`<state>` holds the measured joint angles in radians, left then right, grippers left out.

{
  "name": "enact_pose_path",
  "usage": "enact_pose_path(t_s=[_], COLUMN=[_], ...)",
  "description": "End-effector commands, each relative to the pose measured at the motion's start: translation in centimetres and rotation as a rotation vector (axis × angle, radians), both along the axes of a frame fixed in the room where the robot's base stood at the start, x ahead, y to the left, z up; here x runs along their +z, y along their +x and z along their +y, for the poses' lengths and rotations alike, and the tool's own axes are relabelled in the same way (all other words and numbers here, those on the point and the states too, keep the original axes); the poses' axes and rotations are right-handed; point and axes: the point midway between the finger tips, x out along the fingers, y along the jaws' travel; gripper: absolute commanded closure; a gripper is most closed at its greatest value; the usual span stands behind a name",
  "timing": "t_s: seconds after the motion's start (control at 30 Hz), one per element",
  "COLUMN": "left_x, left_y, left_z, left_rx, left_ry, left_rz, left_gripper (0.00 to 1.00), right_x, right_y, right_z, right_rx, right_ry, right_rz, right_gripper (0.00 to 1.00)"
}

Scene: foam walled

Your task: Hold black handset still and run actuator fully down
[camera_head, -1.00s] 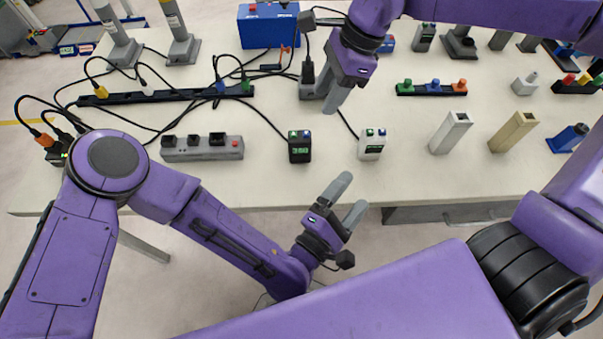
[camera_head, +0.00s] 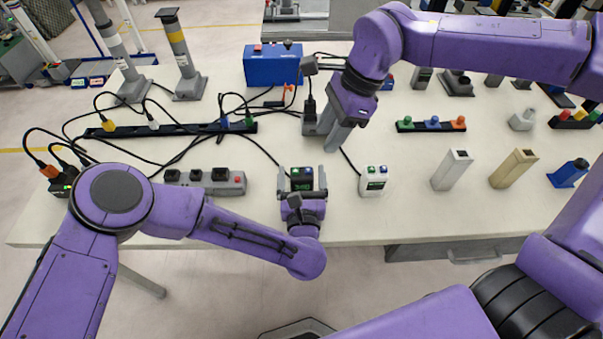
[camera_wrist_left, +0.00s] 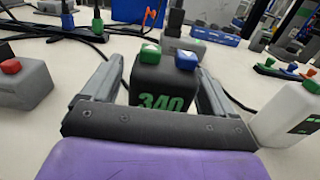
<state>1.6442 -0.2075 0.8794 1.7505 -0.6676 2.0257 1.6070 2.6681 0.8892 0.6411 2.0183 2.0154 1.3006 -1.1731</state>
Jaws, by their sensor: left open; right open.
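The black handset (camera_head: 302,180) stands near the table's front edge, with a green and a blue button on top and a lit green display. In the left wrist view the handset (camera_wrist_left: 163,80) shows "340" on its face. My left gripper (camera_head: 302,178) is open, with one finger on each side of the handset; I cannot tell whether they touch it. My right gripper (camera_head: 338,138) is open and points down beside a grey block with a black plug (camera_head: 311,118). Two grey upright columns (camera_head: 180,55) (camera_head: 116,55) stand at the back left; I cannot tell which thing is the actuator.
A white handset (camera_head: 373,181) stands just right of the black one. A grey socket strip (camera_head: 208,180) with a red button lies to its left. Black cables cross the table behind, near a blue box (camera_head: 273,65). White (camera_head: 452,170) and tan (camera_head: 513,169) blocks stand farther right.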

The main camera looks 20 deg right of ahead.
Motion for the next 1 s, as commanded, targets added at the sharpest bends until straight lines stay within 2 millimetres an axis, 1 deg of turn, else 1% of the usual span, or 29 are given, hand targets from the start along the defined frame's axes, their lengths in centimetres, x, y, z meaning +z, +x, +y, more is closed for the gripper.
enact_pose_path(t_s=[0.1, 0.33, 0.37, 0.4, 0.47, 0.5, 0.53, 0.57, 0.6, 0.67, 0.7, 0.73, 1.0], left_x=[-0.02, -0.03, -0.03, -0.03, -0.03, -0.03, -0.02, -0.02, -0.02, -0.02, -0.02, -0.02, -0.02], left_y=[0.76, 0.88, 0.87, 0.87, 0.87, 0.86, 0.86, 0.86, 0.86, 0.86, 0.86, 0.86, 0.85], left_z=[-0.19, -0.24, -0.24, -0.24, -0.24, -0.24, -0.24, -0.24, -0.24, -0.24, -0.24, -0.24, -0.23], left_rx=[0.0, -0.001, -0.001, -0.001, -0.001, -0.001, -0.001, -0.001, -0.001, -0.001, -0.001, -0.001, -0.001], left_ry=[0.0, 0.001, 0.001, 0.001, 0.001, 0.001, 0.001, 0.001, 0.001, 0.001, 0.001, 0.002, 0.002], left_rz=[0.0, 0.001, 0.001, 0.001, 0.0, 0.0, 0.0, 0.0, 0.0, 0.0, 0.0, -0.001, -0.001], left_gripper=[0.13, 0.13, 0.16, 0.29, 0.49, 0.62, 0.71, 0.72, 0.73, 0.73, 0.73, 0.73, 0.73], right_x=[0.0, 0.01, 0.01, 0.01, 0.01, 0.0, 0.0, 0.0, 0.0, 0.0, 0.0, 0.0, 0.0], right_y=[0.0, 0.0, 0.0, 0.0, 0.0, 0.0, 0.0, 0.0, 0.0, 0.0, 0.0, 0.0, 0.0], right_z=[0.0, 0.0, 0.0, 0.0, 0.0, 0.0, 0.0, 0.0, 0.0, 0.0, 0.0, 0.0, 0.0], right_rx=[0.0, 0.0, 0.0, 0.0, 0.0, 0.0, 0.0, 0.0, 0.0, 0.0, 0.0, 0.0, 0.0], right_ry=[0.0, 0.0, 0.0, 0.0, 0.0, 0.0, 0.0, 0.0, 0.0, 0.0, 0.0, 0.0, 0.0], right_rz=[0.0, 0.0, 0.0, 0.0, 0.0, 0.0, 0.0, 0.0, 0.0, 0.0, 0.0, 0.0, 0.0], right_gripper=[0.57, 0.57, 0.57, 0.57, 0.57, 0.57, 0.57, 0.57, 0.64, 0.83, 0.96, 1.0, 1.0])
